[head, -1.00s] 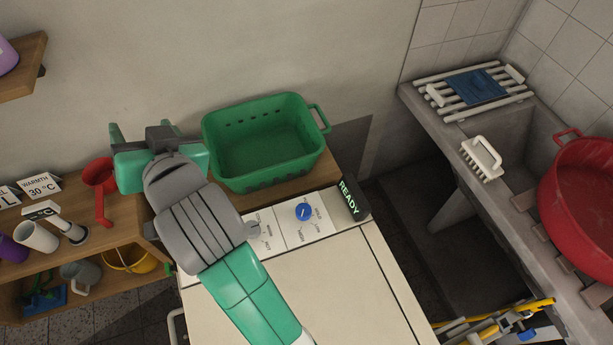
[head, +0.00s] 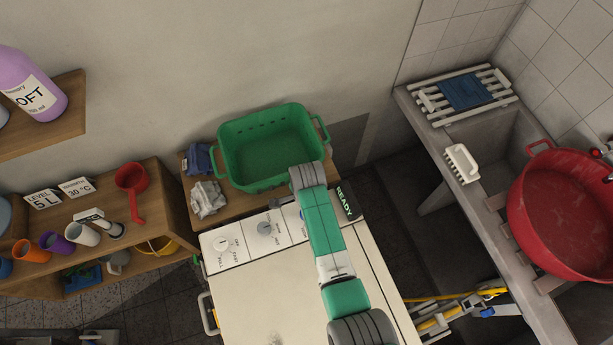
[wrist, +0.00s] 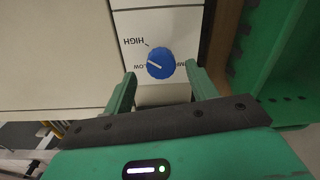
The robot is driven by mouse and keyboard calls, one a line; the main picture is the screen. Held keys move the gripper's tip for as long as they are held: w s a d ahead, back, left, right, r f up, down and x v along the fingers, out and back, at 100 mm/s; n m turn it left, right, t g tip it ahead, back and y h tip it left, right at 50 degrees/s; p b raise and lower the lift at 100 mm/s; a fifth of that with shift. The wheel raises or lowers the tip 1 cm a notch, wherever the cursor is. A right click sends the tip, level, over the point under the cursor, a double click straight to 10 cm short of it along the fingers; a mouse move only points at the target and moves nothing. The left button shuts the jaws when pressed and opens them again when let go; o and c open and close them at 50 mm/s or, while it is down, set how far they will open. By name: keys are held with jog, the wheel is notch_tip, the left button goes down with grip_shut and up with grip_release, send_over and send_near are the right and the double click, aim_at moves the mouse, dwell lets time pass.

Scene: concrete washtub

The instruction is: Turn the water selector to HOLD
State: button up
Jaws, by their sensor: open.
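The washer's control panel (head: 245,236) carries a white knob (head: 221,243), a grey knob (head: 265,228) and a blue knob (wrist: 160,63). Small labels near the white knob seem to include OFF and FILL. I cannot read HOLD, nor tell for certain which knob is the water selector. In the wrist view, the blue knob's white pointer is toward LOW, with HIGH printed nearby. My gripper (wrist: 162,88) is open and empty, its fingertips just short of the blue knob on either side. In the head view my arm hides most of that knob and the gripper's fingers.
A green basket (head: 232,178) stands behind the panel, with crumpled grey cloth (head: 207,199) beside it. A dark READY display (head: 346,203) sits at the panel's right end. The washer lid (head: 262,290) is clear. A red tub (head: 525,210) is at the right.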

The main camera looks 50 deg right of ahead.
jog(key=shift+f, duration=1.4)
jog(key=shift+c, duration=0.4)
jog(key=c, duration=0.9)
